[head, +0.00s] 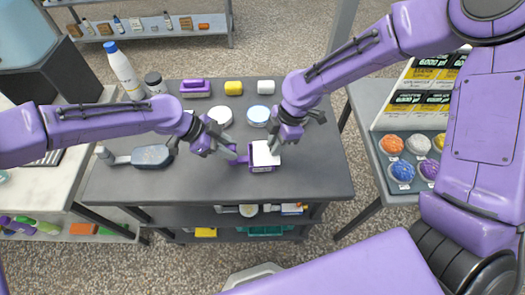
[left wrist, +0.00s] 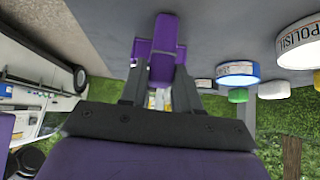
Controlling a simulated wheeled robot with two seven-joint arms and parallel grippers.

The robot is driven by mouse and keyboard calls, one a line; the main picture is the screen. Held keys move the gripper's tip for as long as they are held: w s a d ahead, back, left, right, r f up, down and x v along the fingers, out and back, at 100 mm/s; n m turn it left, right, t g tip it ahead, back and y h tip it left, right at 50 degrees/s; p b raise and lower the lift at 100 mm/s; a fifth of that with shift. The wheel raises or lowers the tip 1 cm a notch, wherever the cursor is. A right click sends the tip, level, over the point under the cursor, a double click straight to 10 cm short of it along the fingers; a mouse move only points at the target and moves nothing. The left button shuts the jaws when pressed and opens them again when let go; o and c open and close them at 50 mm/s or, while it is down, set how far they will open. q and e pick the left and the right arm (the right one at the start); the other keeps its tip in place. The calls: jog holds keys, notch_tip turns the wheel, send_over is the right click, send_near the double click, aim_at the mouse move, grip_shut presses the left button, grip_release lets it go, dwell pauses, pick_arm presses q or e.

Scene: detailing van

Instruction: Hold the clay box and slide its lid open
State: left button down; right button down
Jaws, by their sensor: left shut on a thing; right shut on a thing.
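The clay box (head: 262,169) is a small purple box with a white top, its lid (head: 262,154), standing on the grey table. A purple handle sticks out of its left side. My left gripper (head: 238,157) is shut on this handle from the left. The left wrist view shows the purple handle (left wrist: 163,50) between its two fingers, with the box body partly hidden behind it. My right gripper (head: 277,146) is above the box's right side, shut at the lid. Its fingers hide the exact contact. How far the lid is open cannot be told.
A grey-blue tool (head: 152,156) lies at left. The table front is clear.

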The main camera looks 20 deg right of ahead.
jog(key=shift+s+d, duration=0.25)
jog(key=shift+d, duration=0.8)
jog(key=shift+s+d, duration=0.25)
jog(key=shift+d, duration=0.75)
jog(key=shift+s+d, duration=0.1)
jog(key=shift+d, duration=0.25)
jog(key=c, duration=0.9)
grip_release()
jog(key=shift+r, duration=0.1)
jog(key=v, duration=1.2)
